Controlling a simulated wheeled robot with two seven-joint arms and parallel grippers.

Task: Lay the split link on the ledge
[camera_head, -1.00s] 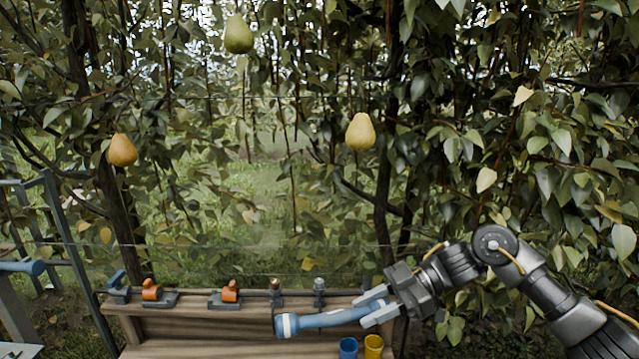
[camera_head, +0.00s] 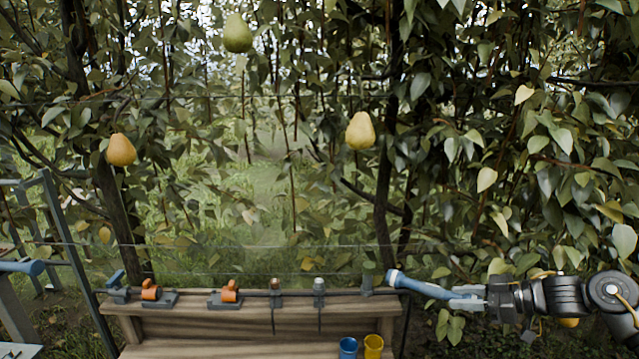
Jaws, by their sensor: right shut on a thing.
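I can make out no split in the link at this size. My left gripper is not in view.
Orange-and-grey clamps (camera_head: 228,293) and small upright holders (camera_head: 319,287) line the ledge's back. A blue cup (camera_head: 348,347) and a yellow cup (camera_head: 373,346) stand lower at right. Pears (camera_head: 360,131) hang among leaves behind. A grey-blue frame (camera_head: 72,255) stands left.

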